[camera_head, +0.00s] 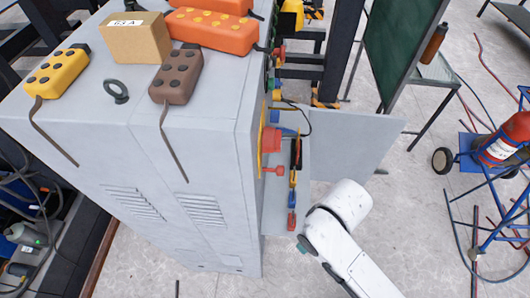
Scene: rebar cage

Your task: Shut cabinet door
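The grey metal cabinet (215,135) stands left of centre, with its open side facing right. Its grey door (358,143) stands open and juts out to the right from the far part of that side. Red, blue and yellow fittings and hand tools show at the opening. My white arm reaches up from the bottom edge, and its rounded link is just right of the opening, in front of the door's lower part in the picture. My gripper's fingers do not show, so I cannot tell whether anything touches the door.
On the cabinet top lie yellow (57,73), brown (177,76) and orange (212,32) control boxes and a cardboard box (135,37). A green board (402,45) stands behind the door. A blue cart with a red cylinder (502,140) is at right. Floor between is mostly clear.

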